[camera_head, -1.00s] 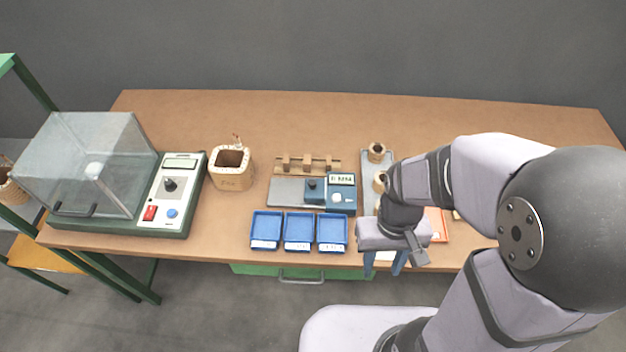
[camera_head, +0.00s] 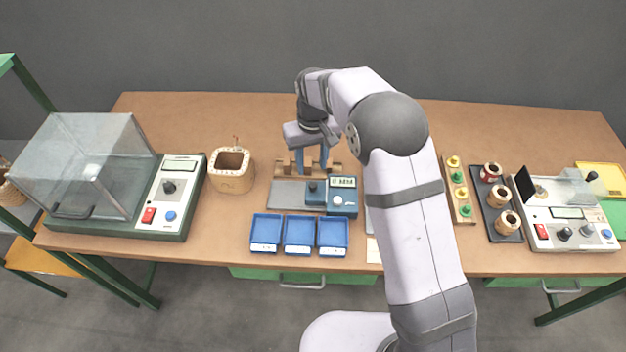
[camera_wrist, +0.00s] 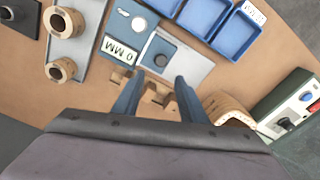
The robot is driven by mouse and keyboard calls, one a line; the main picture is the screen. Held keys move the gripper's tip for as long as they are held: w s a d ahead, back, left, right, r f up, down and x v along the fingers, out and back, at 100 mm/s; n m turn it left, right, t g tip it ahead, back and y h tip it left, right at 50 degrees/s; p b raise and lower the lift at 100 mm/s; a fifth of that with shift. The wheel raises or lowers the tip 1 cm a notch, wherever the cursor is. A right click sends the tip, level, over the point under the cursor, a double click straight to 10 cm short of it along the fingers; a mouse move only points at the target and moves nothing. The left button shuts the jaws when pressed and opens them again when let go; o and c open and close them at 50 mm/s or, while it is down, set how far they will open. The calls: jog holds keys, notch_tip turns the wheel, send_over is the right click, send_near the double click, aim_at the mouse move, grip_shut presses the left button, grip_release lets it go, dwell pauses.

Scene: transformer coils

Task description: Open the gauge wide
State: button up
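The gauge is a blue block with a lit display (camera_head: 342,195) on a grey plate (camera_head: 287,191). A smaller blue slider with a dark knob (camera_head: 314,187) stands close against the display block's left side. In the wrist view the knob slider (camera_wrist: 159,55) sits beside the display block (camera_wrist: 125,38), with bare plate on its other side. My gripper (camera_head: 312,168) points down above the wooden rack, just behind the gauge. Its two blue fingers are apart and empty in the wrist view (camera_wrist: 158,86). Whether the fingers touch the rack cannot be told.
A notched wooden rack (camera_head: 280,170) stands right behind the gauge. Blue trays (camera_head: 299,249) line its front. A wooden pot (camera_head: 231,181) and a clear-covered machine (camera_head: 122,180) are to the left. My arm covers the area right of the gauge.

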aim_at(313, 184)
jog(key=shift+r, duration=0.35)
jog(key=shift+s+d+g, duration=0.2)
jog(key=shift+s+g, duration=0.1)
jog(key=shift+s, duration=0.15)
jog(key=shift+f+p, duration=1.3)
jog(key=shift+f, duration=2.4)
